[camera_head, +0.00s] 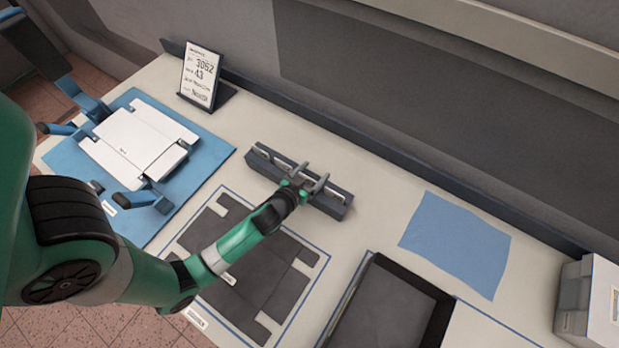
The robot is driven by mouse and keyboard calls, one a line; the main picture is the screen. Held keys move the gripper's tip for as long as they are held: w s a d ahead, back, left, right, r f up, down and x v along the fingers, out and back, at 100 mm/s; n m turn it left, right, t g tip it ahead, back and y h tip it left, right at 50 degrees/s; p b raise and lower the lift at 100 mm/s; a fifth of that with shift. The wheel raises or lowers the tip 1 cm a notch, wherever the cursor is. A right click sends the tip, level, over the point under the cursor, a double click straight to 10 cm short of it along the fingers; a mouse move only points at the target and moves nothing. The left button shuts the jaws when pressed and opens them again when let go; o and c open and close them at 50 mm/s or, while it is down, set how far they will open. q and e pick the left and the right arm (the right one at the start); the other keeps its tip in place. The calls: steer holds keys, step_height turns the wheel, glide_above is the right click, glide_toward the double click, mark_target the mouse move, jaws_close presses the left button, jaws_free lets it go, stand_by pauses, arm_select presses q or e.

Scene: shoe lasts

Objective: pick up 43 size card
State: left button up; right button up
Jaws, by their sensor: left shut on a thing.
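A dark long rack (337,203) stands on the table near the middle, with slots along its top and pale card edges (267,155) showing in them. My left gripper (309,179) is over the middle of the rack, its fingers down at the slots. It is shut on a size card there, which the fingers mostly hide; I cannot read its number. A white order sign (200,75) stands upright in a dark holder at the back left and reads 3052 and 43. My right gripper is not in view.
A blue mat (215,150) with white flat pieces and blue clamps lies at left. Dark flat pieces (208,232) lie in a blue outline below my arm. A dark tray (441,321), a blue cloth (455,243) and a stack of boxes (575,298) are to the right.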

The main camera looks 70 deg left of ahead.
arm_select(q)
steer(key=shift+r, duration=0.1)
steer(key=r, duration=0.1)
steer(key=r+p, duration=0.1)
steer(key=r, duration=0.2)
steer(key=shift+d+p, duration=0.35)
steer(key=s+d+r+p, duration=0.3)
steer(key=d+r+p, duration=0.6)
steer(key=d+p, duration=0.4)
steer(key=p, duration=0.3)
